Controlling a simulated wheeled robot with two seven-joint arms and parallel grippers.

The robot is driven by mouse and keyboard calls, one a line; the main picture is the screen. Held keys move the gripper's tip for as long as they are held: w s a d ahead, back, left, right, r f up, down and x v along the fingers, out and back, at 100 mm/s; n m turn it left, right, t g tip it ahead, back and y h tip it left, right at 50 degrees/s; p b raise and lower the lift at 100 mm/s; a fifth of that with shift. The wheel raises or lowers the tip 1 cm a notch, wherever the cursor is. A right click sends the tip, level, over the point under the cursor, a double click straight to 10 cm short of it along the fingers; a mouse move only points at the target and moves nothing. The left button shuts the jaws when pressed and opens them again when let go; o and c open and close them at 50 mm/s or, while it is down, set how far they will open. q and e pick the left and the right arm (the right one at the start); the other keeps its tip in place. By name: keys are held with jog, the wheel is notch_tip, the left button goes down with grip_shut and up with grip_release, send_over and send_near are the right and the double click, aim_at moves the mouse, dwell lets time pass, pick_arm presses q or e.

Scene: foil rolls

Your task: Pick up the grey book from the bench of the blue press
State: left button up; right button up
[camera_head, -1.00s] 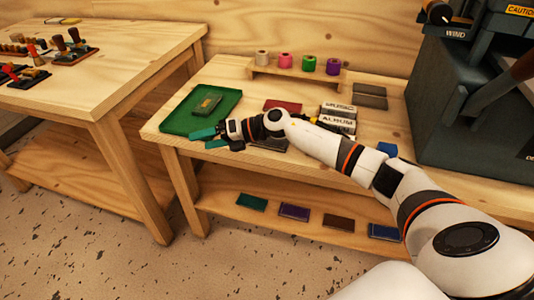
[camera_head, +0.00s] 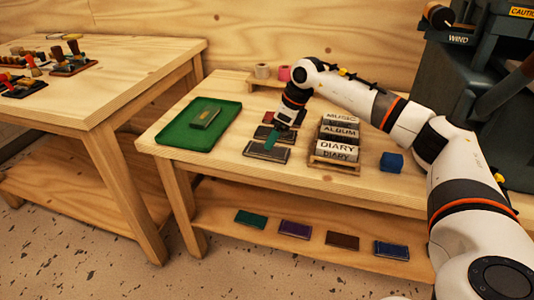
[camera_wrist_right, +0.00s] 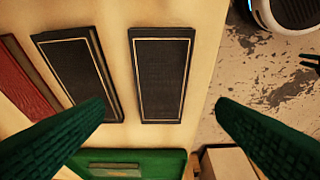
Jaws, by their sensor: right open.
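Two dark grey books with thin gold borders lie flat on the bench (camera_head: 215,165) beside the press (camera_head: 450,100). The front grey book (camera_head: 266,153) is nearest the bench edge; the other grey book (camera_head: 262,133) lies just behind it, partly hidden by my gripper. My right gripper (camera_head: 272,139) points down above them, open and empty. In the right wrist view the front grey book (camera_wrist_right: 160,75) lies between the spread green fingers (camera_wrist_right: 160,108), and the second grey book (camera_wrist_right: 75,70) is to its left.
A green tray (camera_head: 170,133) holding a book (camera_head: 204,116) lies left. A red book (camera_wrist_right: 25,80) lies behind the grey ones. Several books lie on the lower shelf (camera_head: 325,220).

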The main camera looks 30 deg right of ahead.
aim_at(272, 151)
jog(key=x, duration=0.4)
jog(key=shift+s+f+b, duration=0.25)
jog(key=shift+f+b, duration=0.05)
jog(key=shift+w+f, duration=0.2)
jog(key=shift+f, duration=0.25)
pick_arm(q)
jog(key=shift+w+r, duration=0.25)
jog(key=shift+r, duration=0.85)
pick_arm(e)
jog(key=c, duration=1.1)
